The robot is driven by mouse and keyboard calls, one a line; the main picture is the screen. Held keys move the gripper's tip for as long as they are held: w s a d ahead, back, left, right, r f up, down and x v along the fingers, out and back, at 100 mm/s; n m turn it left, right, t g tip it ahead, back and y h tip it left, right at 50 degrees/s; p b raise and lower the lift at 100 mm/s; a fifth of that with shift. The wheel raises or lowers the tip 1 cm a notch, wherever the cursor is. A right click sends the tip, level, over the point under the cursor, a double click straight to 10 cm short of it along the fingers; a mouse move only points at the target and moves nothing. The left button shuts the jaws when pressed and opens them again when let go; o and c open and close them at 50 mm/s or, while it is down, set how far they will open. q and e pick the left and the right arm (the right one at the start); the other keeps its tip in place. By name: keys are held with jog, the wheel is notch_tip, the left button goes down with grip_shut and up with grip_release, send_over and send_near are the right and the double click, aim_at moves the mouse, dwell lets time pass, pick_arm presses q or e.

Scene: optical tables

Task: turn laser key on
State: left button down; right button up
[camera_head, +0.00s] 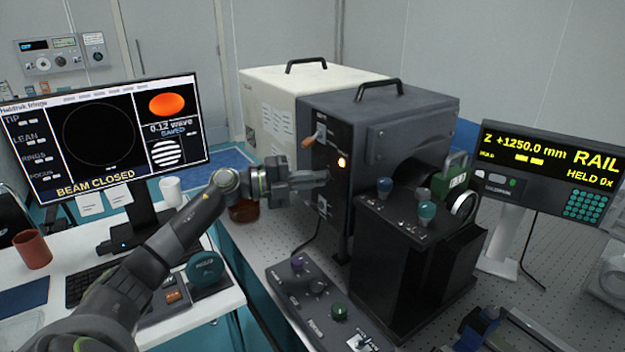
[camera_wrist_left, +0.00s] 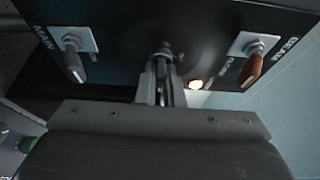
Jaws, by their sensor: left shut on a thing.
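The dark grey laser box (camera_head: 400,115) has a control panel on its left face. My left gripper (camera_head: 322,178) reaches this panel from the left. In the left wrist view my left gripper (camera_wrist_left: 162,85) is shut on the laser key (camera_wrist_left: 165,52) at mid-panel, between two levers. The fingers hide much of the key, and its angle is hard to tell. The grey MAIN lever (camera_wrist_left: 74,66) is on the left there, the brown BEAM lever (camera_wrist_left: 251,70) on the right. A lamp (camera_wrist_left: 196,84) glows, also in the head view (camera_head: 342,162). My right gripper is not in view.
A monitor (camera_head: 128,185) at left reads BEAM CLOSED. A control box with knobs (camera_head: 318,300) sits below my left gripper. A black unit with teal knobs (camera_head: 400,255) stands in front of the laser box. A rail display (camera_head: 550,170) is at right.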

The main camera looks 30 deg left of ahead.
pick_arm(q)
jog(key=shift+f, duration=0.1)
jog(key=c, duration=1.6)
grip_release()
jog(key=shift+o, duration=0.2)
jog(key=shift+s+a, duration=0.35)
jog(key=shift+a, duration=0.05)
jog(key=b+v, duration=0.3)
jog(key=v, duration=1.3)
jog(key=shift+s, duration=0.2)
jog(key=shift+a, duration=0.1)
